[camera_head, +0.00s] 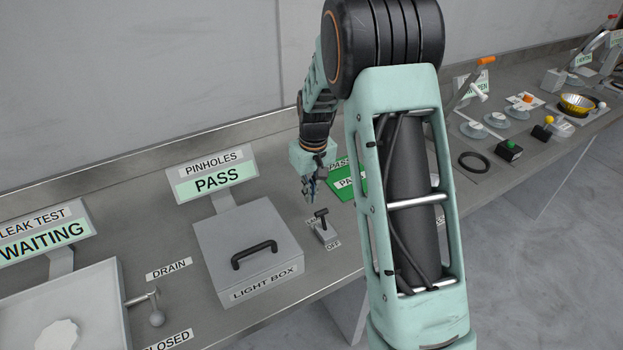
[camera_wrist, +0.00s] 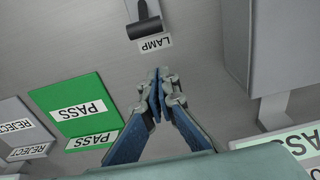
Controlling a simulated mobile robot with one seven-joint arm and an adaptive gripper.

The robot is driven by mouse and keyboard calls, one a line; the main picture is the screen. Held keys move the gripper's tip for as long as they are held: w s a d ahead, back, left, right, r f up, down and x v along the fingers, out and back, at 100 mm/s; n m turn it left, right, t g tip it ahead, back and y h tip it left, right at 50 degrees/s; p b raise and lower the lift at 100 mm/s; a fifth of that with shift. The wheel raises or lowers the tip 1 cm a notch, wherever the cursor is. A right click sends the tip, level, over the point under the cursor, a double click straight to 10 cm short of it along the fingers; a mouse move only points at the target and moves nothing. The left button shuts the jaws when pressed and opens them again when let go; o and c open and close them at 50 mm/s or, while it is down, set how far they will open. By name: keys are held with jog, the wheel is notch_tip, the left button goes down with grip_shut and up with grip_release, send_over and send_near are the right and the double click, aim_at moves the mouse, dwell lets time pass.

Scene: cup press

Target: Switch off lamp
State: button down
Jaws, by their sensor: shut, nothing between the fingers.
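The lamp switch (camera_head: 324,229) is a small grey block with a black T-shaped lever, on the bench right of the light box (camera_head: 248,262). An "OFF" label (camera_head: 333,244) lies at its near side; the label on its far side is partly covered. In the wrist view the switch (camera_wrist: 144,20) is at the top edge, partly cut off, beside a "LAMP" label (camera_wrist: 156,43). My gripper (camera_head: 309,200) points down above the bench, just beyond the switch and apart from it. Its fingertips (camera_wrist: 158,75) are together and empty.
A green "PASS" pad (camera_head: 347,186) is close right of my gripper, partly hidden by my arm. The "PINHOLES PASS" sign (camera_head: 212,174) stands behind the light box. A drain valve (camera_head: 155,312) is at left. Cups (camera_head: 472,129) and presses are far right.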

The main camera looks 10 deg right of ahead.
aim_at(324, 223)
jog(key=s, duration=0.2)
jog(key=s+d, duration=0.1)
jog(key=shift+r+p, duration=0.25)
jog(key=shift+p, duration=0.15)
jog(key=shift+s+d, duration=0.1)
jog(key=shift+s, duration=0.25)
jog(key=shift+b, duration=0.45)
